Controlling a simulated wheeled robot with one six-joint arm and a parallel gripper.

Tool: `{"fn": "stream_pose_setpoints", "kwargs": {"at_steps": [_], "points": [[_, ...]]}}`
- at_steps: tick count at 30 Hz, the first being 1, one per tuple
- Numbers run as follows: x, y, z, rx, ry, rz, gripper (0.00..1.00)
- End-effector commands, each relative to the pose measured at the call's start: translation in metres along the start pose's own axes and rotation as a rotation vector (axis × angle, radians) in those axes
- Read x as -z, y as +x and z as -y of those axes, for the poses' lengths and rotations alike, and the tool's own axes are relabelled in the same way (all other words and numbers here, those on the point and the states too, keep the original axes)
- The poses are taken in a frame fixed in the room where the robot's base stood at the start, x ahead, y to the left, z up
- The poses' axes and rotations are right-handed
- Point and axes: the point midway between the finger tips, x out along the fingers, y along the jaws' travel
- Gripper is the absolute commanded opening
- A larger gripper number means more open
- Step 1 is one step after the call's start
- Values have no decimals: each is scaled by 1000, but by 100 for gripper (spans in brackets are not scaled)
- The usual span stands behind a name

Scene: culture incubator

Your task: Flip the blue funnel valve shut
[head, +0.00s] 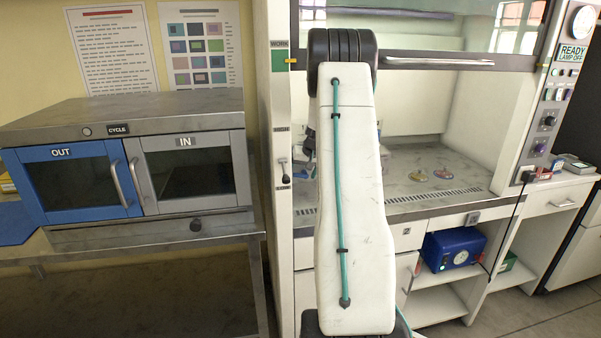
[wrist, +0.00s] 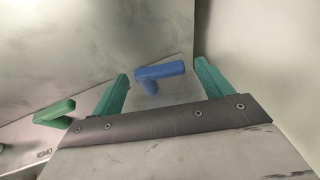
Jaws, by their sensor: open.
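The blue funnel valve (wrist: 160,73) shows in the wrist view as a blue lever handle on a short stem. It sits between the two teal fingers of my gripper (wrist: 160,82), a little beyond the palm plate. The fingers are apart, and a gap shows on each side of the handle. The handle lies nearly level in the picture, its right end slightly higher. What the stem is fixed to is hard to make out. In the head view my white arm hides the gripper and the blue valve.
A green handle (wrist: 55,112) stands left of my gripper in the wrist view. A pale wall rises close on the right. In the head view, the hood's work surface (head: 405,208) carries small coloured dishes, and the raised glass sash (head: 450,30) hangs above.

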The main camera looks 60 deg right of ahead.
Motion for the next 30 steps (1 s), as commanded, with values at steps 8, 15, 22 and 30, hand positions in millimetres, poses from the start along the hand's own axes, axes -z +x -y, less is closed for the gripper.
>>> {"fn": "stream_pose_setpoints", "kwargs": {"at_steps": [8, 15, 22, 30], "points": [[0, 0, 0, 0, 0, 0, 33], [-1, 1, 2, -31, -14, 4, 34], [-3, 4, 5, -155, -67, 5, 34], [-3, 5, 5, -219, -92, 2, 34]]}}
